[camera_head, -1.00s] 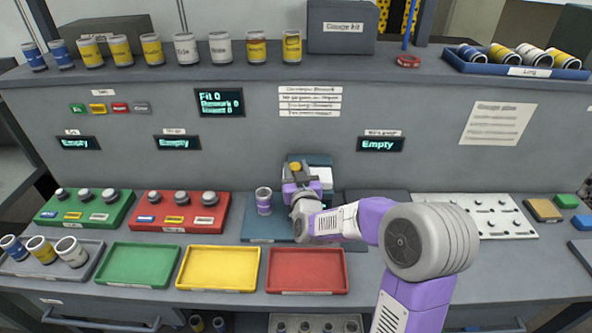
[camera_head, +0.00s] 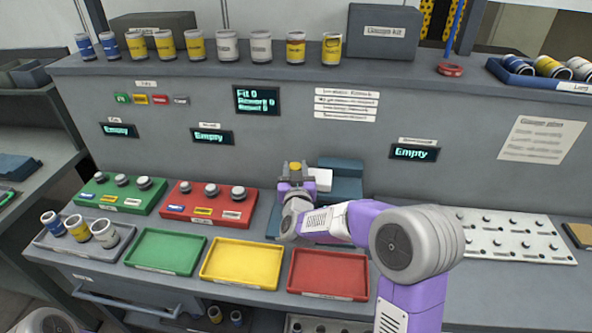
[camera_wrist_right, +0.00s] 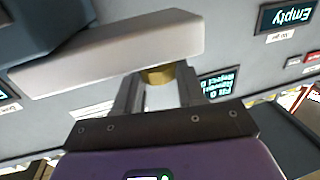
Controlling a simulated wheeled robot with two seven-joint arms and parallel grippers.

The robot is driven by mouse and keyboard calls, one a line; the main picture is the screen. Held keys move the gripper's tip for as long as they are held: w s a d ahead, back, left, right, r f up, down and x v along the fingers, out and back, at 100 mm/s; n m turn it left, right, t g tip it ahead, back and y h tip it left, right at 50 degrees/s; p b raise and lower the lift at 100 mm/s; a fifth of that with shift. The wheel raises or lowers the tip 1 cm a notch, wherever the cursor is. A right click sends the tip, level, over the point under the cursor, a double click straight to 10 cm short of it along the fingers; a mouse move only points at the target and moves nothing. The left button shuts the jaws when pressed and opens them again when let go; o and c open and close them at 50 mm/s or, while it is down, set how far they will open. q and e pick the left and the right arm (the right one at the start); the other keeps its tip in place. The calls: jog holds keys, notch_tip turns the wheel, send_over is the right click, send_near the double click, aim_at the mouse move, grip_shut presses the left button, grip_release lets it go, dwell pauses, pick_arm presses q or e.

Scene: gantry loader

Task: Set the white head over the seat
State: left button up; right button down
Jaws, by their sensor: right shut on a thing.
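The white head (camera_head: 322,180) is a pale block in front of the dark teal gantry column (camera_head: 345,183). It also shows large in the right wrist view (camera_wrist_right: 110,52). Its brass-yellow knob (camera_wrist_right: 157,75) sits between the fingers of my right gripper (camera_wrist_right: 158,92), which is shut on it. In the head view, my right gripper (camera_head: 295,183) is left of the column, above the teal base (camera_head: 273,222). My gripper and forearm cover much of the base, so the seat cannot be made out. My left gripper is out of view.
Green (camera_head: 165,251), yellow (camera_head: 241,264) and red (camera_head: 328,274) trays lie empty in front. Red (camera_head: 208,203) and green (camera_head: 120,193) gauge racks stand to the left. A grey tray (camera_head: 60,246) holds cans. A white pegboard (camera_head: 520,239) lies to the right.

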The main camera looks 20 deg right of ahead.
jog(key=c, duration=0.7)
grip_release()
jog(key=shift+w+a, duration=0.15)
jog(key=shift+a, duration=0.2)
jog(key=shift+o, duration=0.2)
jog(key=shift+d, duration=0.1)
jog(key=v, duration=0.7)
jog(key=shift+s, duration=0.35)
